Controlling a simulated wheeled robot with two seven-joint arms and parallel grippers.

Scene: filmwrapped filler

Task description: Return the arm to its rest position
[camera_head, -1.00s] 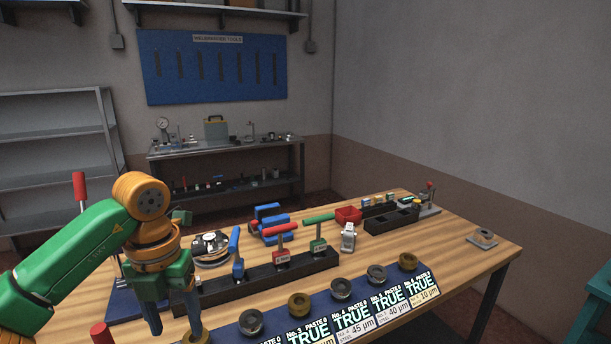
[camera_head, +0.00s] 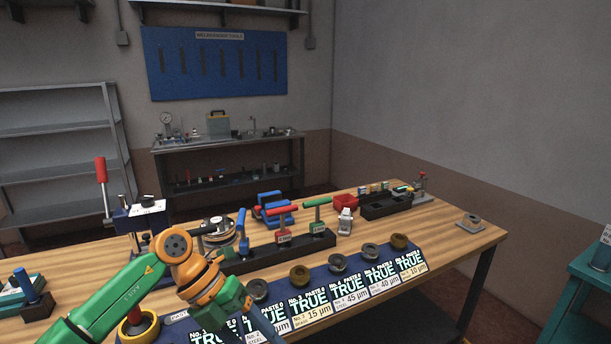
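My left arm, green with orange joints, comes in from the lower left. Its gripper (camera_head: 262,328) is low in the picture, over the front edge of the blue mat (camera_head: 322,272) with its row of ring-shaped pieces and "TRUE" labels. The gripper's fingers point down and run toward the bottom edge. Their tips are not clear, so I cannot tell their opening. I see nothing held in it. My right arm and gripper are not in view.
A dark rack (camera_head: 262,262) with blue, red and green handled tools stands behind the mat. A press-like device with a red-topped lever (camera_head: 101,172) stands at left. A yellow ring (camera_head: 140,330) is close to my arm. The table's right end is mostly clear.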

